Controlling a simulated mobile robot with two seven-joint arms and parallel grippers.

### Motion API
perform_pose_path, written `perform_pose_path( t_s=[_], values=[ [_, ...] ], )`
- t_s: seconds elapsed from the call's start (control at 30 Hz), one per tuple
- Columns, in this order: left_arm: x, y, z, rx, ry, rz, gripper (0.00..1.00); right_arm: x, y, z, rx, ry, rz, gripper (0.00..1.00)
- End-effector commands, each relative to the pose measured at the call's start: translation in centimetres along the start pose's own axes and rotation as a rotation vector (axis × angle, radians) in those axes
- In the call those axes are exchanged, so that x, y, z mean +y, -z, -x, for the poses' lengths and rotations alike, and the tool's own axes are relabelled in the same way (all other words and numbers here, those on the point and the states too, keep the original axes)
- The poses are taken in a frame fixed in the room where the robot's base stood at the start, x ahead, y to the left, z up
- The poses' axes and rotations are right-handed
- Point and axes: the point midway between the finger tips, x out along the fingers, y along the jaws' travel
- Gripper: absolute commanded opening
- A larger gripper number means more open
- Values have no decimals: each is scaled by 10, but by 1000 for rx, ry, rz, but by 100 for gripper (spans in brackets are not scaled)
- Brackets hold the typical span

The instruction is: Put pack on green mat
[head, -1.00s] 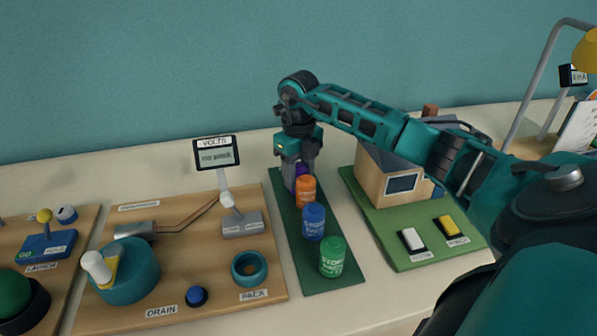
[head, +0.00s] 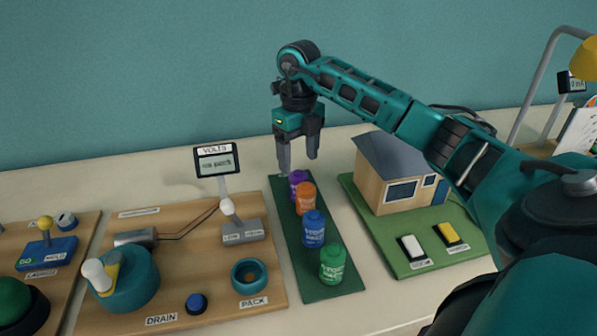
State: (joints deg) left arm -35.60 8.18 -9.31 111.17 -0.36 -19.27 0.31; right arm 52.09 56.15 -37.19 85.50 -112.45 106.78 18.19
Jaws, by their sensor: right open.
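A narrow dark green mat (head: 289,228) lies between the wooden board and the house board. Several packs stand upright on it in a row: a purple pack (head: 297,181) at the far end, then an orange pack (head: 306,201), a blue pack (head: 314,230) and a green pack (head: 332,264) nearest me. My right gripper (head: 298,166) is open and empty, just above the purple pack, fingers pointing down. My left gripper is not in view.
A wooden board (head: 215,290) at left holds a teal ring labelled PACK (head: 250,276), a blue button (head: 196,303), a lever and a VOLTS display (head: 214,160). A model house (head: 393,177) stands on a green board (head: 392,254) at right.

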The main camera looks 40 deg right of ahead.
Motion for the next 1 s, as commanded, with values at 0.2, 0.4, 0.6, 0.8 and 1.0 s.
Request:
perform_pose_path(
  t_s=[0.2, 0.4, 0.6, 0.8, 1.0],
  values=[
    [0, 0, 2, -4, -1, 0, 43, 0, 0, 40, -2, 0, 0, 69],
    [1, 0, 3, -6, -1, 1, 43, 0, 0, 52, 1, 0, 0, 69],
    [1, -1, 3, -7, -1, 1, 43, 0, 0, 53, 1, 0, 0, 69],
    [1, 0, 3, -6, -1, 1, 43, 0, 0, 53, 1, 0, 0, 69],
    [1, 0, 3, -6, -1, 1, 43, 0, 0, 52, 1, 0, 0, 69]
  ],
)
